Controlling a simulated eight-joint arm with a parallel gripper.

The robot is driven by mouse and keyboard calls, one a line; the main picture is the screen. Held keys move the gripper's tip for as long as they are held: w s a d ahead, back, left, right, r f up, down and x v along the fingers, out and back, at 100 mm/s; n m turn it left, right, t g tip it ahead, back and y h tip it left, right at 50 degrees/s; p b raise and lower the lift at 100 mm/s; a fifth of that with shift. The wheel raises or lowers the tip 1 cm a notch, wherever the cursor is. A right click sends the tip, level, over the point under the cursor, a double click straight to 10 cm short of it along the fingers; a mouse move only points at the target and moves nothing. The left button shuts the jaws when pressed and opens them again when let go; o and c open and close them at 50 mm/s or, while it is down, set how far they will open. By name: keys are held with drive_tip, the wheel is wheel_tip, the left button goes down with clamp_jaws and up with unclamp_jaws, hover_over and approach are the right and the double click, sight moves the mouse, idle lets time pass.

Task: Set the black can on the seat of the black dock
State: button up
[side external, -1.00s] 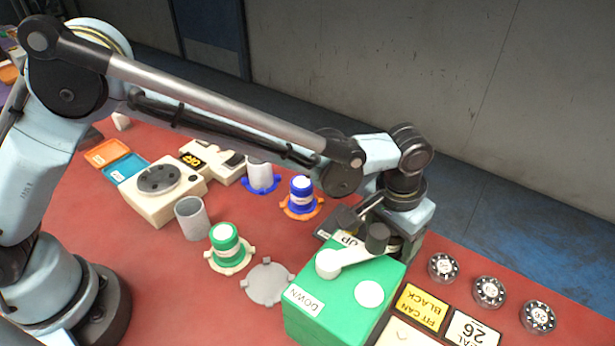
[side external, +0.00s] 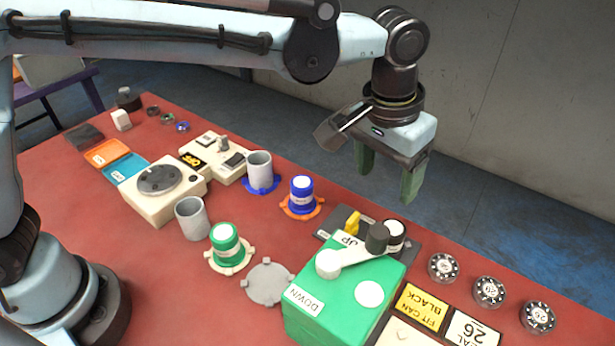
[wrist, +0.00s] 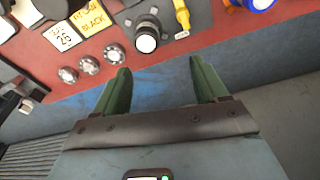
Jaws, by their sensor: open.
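The black can (side external: 394,232) has a white top and stands behind the green box, which hides its lower part in the side view. In the wrist view the can (wrist: 146,38) stands at a dark fitting with tabs, which looks like the black dock (wrist: 128,22). I cannot tell how fully it is seated. A dark grey plate (side external: 322,236) lies there too. My gripper (side external: 386,185) is open and empty, above and apart from the can. In the wrist view its green fingers (wrist: 160,72) point toward the table edge.
The green box (side external: 345,300) with its lever stands in front of the can. A yellow piece (side external: 352,222) stands left of it. Black discs (side external: 489,291) and labels (side external: 422,307) lie right. A blue can (side external: 301,190) and green can (side external: 226,240) sit on docks.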

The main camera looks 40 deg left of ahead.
drive_tip(key=s+a+r+n+t, duration=0.1)
drive_tip(key=s+a+r+t, duration=0.15)
drive_tip(key=a, duration=1.35)
drive_tip(key=s+a+f+n+t, duration=0.1)
drive_tip(key=s+a+f+t, duration=0.2)
drive_tip(key=s+a, duration=0.5)
drive_tip(key=a, duration=0.4)
drive_tip(key=shift+a+f+n+y, duration=0.2)
drive_tip(key=shift+f+n+y, duration=0.1)
drive_tip(key=shift+s, duration=0.1)
